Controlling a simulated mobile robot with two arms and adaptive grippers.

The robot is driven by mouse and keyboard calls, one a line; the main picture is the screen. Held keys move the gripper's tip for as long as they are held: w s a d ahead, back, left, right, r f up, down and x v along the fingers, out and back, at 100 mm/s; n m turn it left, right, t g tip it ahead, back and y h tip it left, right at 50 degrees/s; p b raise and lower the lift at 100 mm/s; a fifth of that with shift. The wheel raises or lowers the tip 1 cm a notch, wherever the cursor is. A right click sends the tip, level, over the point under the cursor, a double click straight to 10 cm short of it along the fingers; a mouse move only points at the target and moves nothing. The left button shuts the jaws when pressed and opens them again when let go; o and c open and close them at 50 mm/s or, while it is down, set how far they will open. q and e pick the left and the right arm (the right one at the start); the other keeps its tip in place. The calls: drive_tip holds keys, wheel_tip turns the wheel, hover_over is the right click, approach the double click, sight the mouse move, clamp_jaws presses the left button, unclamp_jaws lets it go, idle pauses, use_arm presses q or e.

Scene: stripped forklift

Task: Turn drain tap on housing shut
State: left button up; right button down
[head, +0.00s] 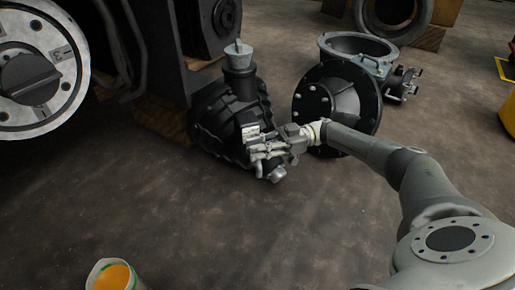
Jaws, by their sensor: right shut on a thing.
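The housing (215,115) is a black ribbed casting standing on the floor at the middle of the head view, with a grey plug-like piece on its top neck. My right gripper (256,148) is at the housing's right front side, its arm coming in from the right. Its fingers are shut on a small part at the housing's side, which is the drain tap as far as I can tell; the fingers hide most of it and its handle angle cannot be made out. A pale round fitting (277,174) shows just below the gripper. My left gripper is not in view.
A black flanged housing (312,108) and a grey ring-topped casting (345,45) stand right of the gripper. The dark forklift body (150,45) with a wheel hub (40,75) is at left. A container with orange contents (114,276) stands at bottom left.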

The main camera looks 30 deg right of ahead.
drive_tip(key=shift+a, duration=0.1)
drive_tip(key=c, duration=1.4)
unclamp_jaws()
drive_tip(key=shift+v, duration=3.8)
